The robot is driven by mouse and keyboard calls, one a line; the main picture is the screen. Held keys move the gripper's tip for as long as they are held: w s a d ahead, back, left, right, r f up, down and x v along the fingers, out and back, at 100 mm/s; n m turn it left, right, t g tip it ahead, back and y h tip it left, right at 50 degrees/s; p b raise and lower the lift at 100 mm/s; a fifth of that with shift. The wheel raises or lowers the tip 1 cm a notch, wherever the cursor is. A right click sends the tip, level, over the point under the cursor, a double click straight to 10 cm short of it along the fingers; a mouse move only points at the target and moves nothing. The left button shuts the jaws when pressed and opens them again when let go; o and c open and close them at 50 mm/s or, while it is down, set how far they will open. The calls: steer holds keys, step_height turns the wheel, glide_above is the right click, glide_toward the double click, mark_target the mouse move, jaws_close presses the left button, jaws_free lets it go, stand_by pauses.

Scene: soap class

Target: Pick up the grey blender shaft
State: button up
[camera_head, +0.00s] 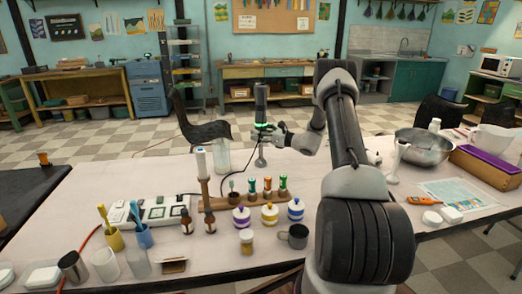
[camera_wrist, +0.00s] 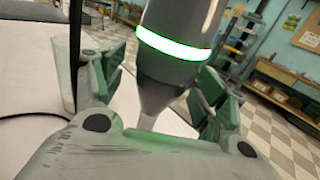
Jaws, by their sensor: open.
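A hand blender (camera_head: 261,97) stands upright at the table's far edge, with a dark body, a lit green ring and a grey shaft (camera_head: 262,156) below. My gripper (camera_head: 266,137) is open at the blender, just below the ring. In the wrist view the green-padded fingers (camera_wrist: 165,88) stand on either side of the blender, with gaps visible. The grey cone at the top of the shaft (camera_wrist: 168,82) lies between them, and the shaft's lower end is hidden behind my gripper.
Jars, cups and a mug (camera_head: 295,236) fill the front. A pale upright tapered piece (camera_head: 396,165) and a steel bowl (camera_head: 424,150) are at right.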

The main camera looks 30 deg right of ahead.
mark_target(261, 105)
steer(key=c, duration=1.3)
steer(key=shift+r, duration=0.1)
steer(key=shift+r, duration=0.35)
steer(key=shift+c, duration=0.7)
step_height(261, 105, up, 11)
steer(key=shift+r, duration=0.15)
